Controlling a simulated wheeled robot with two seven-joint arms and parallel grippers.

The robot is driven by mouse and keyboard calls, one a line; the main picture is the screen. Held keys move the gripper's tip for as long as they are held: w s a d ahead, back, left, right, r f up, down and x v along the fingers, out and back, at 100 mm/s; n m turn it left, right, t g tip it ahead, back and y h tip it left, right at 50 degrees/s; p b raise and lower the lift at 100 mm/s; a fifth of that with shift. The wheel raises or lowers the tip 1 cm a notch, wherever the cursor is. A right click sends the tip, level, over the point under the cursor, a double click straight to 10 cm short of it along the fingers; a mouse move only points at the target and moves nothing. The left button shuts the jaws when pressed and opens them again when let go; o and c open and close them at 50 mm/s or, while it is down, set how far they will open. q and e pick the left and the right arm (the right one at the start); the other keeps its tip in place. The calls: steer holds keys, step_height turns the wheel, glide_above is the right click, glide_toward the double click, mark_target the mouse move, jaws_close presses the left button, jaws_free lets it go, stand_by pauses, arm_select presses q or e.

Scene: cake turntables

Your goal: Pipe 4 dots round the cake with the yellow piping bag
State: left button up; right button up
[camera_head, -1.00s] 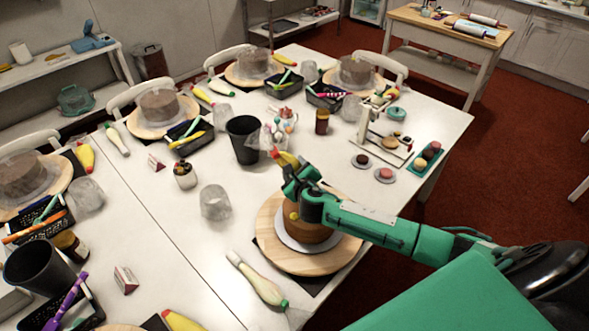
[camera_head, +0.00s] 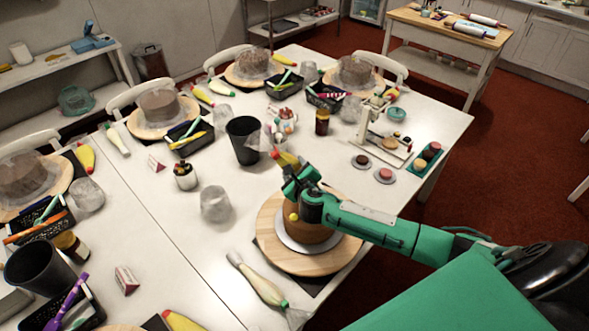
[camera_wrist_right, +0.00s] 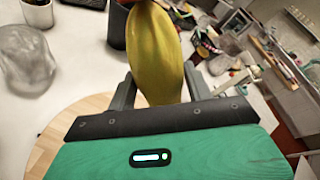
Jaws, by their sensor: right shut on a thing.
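The brown cake (camera_head: 300,234) stands on a white board on the round wooden turntable (camera_head: 267,230) at the near edge of the table. My right gripper (camera_head: 300,184) is over the cake and shut on the yellow piping bag (camera_head: 285,159). The bag also shows between the fingers in the right wrist view (camera_wrist_right: 154,52). A small yellow spot (camera_head: 293,217) shows at the cake's left upper edge; I cannot tell whether it is a dot or the bag's tip. My gripper and arm hide much of the cake's top. My left gripper is not in view.
A clear upturned cup (camera_head: 215,204) and a black cup (camera_head: 244,140) stand left of and behind the turntable. A pale piping bag (camera_head: 260,282) lies in front, to the left. Other cakes, trays and bags fill the far and left table. The white tabletop left of the turntable is mostly clear.

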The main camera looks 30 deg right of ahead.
mark_target(294, 161)
steer(key=shift+r+p, duration=0.3)
steer(key=shift+p, duration=0.1)
stand_by(0.9)
steer(key=o, duration=0.3)
stand_by(0.4)
steer(key=shift+r+p, duration=1.5)
steer(key=shift+p, duration=0.5)
steer(key=shift+r+p, duration=0.65)
steer(key=shift+r, duration=0.85)
